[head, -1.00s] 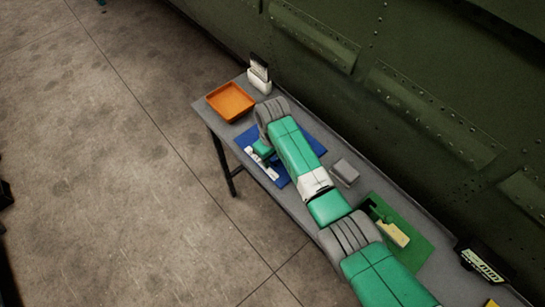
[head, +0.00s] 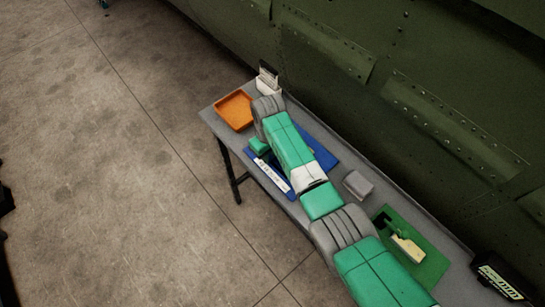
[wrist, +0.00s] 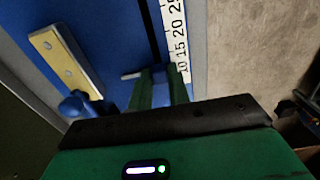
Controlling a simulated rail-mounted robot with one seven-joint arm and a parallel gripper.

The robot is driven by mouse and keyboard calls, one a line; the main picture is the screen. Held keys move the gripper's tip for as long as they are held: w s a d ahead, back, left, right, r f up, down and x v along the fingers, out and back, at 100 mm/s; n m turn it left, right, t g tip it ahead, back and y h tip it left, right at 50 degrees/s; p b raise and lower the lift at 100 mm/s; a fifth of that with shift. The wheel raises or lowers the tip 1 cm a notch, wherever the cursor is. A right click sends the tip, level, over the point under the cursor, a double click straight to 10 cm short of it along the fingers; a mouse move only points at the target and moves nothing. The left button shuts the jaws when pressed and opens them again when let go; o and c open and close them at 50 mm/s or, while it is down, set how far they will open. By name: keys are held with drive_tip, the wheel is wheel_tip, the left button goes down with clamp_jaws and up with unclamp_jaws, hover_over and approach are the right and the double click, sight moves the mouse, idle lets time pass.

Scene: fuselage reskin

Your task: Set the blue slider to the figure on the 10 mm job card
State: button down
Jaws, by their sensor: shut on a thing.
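The blue board (head: 322,156) lies on the bench, partly hidden under my arm. Its white scale strip (head: 272,175) runs along the front edge; in the wrist view the scale (wrist: 180,40) reads 10, 15, 20 and upward. My gripper (wrist: 160,78) is shut on the blue slider (wrist: 159,74), beside the dark slot. A small pale pointer (wrist: 131,75) shows left of the fingers, near the low end of the scale; the exact reading is hidden. A card stand (head: 268,80) with a white card stands at the far end; its figures are too small to read.
A blue knob (wrist: 74,104) and a pale yellow bar (wrist: 66,62) are on the board. An orange tray (head: 234,110), a grey block (head: 358,184), a green mat (head: 431,268) with a yellowish tool (head: 408,248) and a dark display box (head: 500,275) are along the bench. The green fuselage stands behind.

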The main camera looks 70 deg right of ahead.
drive_tip(key=shift+w+d, duration=0.15)
drive_tip(key=shift+w, duration=0.2)
drive_tip(key=shift+f, duration=0.1)
drive_tip(key=c, duration=1.8)
unclamp_jaws()
drive_tip(key=o, duration=0.5)
drive_tip(key=shift+w, duration=0.15)
wheel_tip(320, 180, up, 8)
drive_tip(key=shift+p, duration=0.95)
